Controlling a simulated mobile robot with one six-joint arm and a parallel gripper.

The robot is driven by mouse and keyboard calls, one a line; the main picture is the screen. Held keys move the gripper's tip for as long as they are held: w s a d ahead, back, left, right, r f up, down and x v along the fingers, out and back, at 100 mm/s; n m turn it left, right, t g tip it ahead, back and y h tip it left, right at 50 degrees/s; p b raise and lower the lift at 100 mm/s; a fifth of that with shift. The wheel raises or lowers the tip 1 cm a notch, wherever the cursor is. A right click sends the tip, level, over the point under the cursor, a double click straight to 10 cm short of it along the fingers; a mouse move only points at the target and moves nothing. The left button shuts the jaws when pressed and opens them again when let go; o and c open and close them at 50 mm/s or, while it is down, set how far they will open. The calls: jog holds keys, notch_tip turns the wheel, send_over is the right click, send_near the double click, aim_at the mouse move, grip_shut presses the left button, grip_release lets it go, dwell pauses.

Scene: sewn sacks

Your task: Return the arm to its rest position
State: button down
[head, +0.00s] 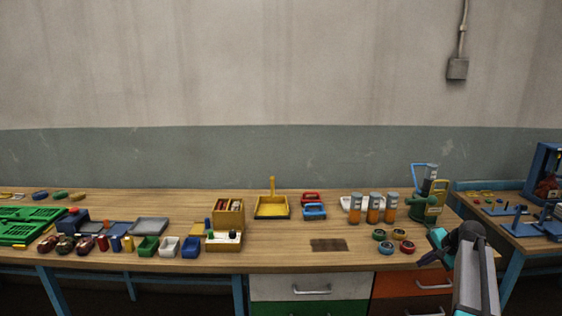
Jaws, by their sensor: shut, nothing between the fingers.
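My arm reaches in from the lower right of the head view. My gripper (430,257) is at the right front edge of the wooden workbench (285,260), its dark fingers pointing left. It is shut and holds nothing. The fingertips are small in the picture.
Orange jars (373,209) and a green machine (425,208) stand behind my gripper. A dark plate (328,245), yellow pan (272,208), wooden box (228,212) and small bins (169,246) lie farther left. A second blue bench (520,228) stands right. Drawers (311,288) are below.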

jog(key=s+a+f+n+g, duration=0.2)
jog(key=s+a+f, duration=0.4)
jog(key=a+f, duration=0.3)
jog(key=s+a+f+n+g, duration=0.2)
jog(key=s+a+f, duration=0.45)
jog(key=f, duration=0.45)
jog(key=s+a+f+n+g, duration=0.2)
jog(key=s+a+f, duration=0.4)
jog(key=a+f, duration=0.3)
jog(key=s+a+f+n+g, duration=0.2)
jog(key=s+a+f, duration=0.1)
jog(key=s, duration=0.7)
jog(key=s+a+f+n+g+h, duration=0.1)
jog(key=s+a+f+n+g, duration=0.1)
jog(key=s+f, duration=0.4)
jog(key=s+a+f+n+g+h+b, duration=0.1)
jog(key=s+a+f+n+g, duration=0.1)
jog(key=s, duration=1.4)
notch_tip(320, 180, down, 3)
jog(key=a+n, duration=0.1)
jog(key=a, duration=0.1)
jog(key=shift+a+n, duration=0.3)
